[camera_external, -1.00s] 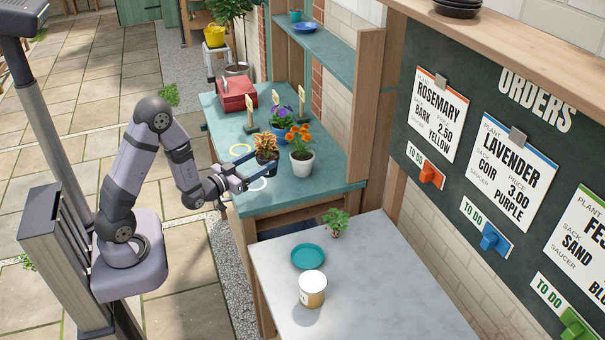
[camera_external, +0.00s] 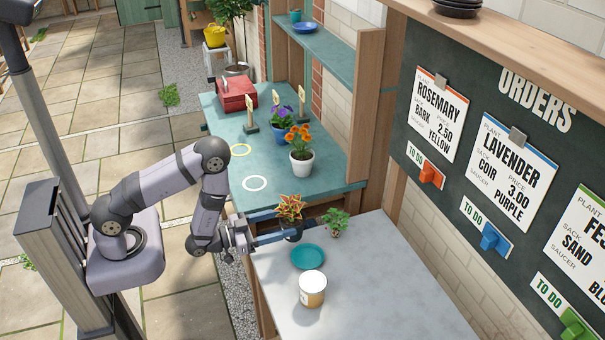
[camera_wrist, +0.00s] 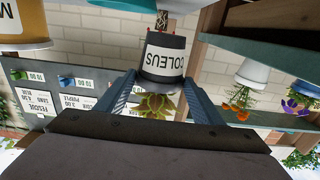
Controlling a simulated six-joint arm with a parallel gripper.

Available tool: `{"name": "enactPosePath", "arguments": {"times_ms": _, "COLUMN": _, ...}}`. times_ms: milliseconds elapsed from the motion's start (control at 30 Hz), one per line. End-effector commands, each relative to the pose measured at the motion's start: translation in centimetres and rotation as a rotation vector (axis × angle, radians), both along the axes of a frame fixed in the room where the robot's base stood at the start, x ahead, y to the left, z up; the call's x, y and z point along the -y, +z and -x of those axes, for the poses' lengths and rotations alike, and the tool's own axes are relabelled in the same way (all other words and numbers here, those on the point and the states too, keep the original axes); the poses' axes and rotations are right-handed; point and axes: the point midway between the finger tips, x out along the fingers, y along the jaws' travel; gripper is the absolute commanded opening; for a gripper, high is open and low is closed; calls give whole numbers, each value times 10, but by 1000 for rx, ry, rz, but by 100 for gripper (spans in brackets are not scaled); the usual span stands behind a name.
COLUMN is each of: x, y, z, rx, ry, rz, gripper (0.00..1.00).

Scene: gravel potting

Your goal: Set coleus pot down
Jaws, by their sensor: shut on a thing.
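The coleus pot (camera_external: 293,233) is a small dark pot with a yellow and red leafy plant (camera_external: 290,208). My gripper (camera_external: 287,236) is shut on it, at the back left part of the pale grey table, just behind the teal saucer (camera_external: 308,256). In the wrist view the picture is upside down; the pot (camera_wrist: 166,57) sits between the two fingers, its white COLEUS label facing the camera. Whether the pot's base touches the table cannot be told.
A small green plant (camera_external: 335,221) stands just right of the pot. A cream and tan tub (camera_external: 312,289) stands in front of the saucer. The grey table (camera_external: 400,290) is clear to the right. A white pot of orange flowers (camera_external: 301,161) stands on the teal bench behind.

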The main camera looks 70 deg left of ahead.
Motion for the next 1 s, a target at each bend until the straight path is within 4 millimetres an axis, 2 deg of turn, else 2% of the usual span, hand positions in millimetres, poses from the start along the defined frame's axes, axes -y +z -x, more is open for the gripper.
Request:
{"name": "enactPosePath", "arguments": {"times_ms": 767, "x": -2, "y": 2, "z": -1, "rx": 3, "ry": 3, "rz": 1, "gripper": 8}}
{"name": "enactPosePath", "arguments": {"times_ms": 867, "x": -7, "y": 5, "z": -5, "rx": 6, "ry": 14, "rz": 4, "gripper": 8}}
{"name": "enactPosePath", "arguments": {"times_ms": 1000, "x": -28, "y": 15, "z": -19, "rx": 9, "ry": 48, "rz": 14, "gripper": 8}}
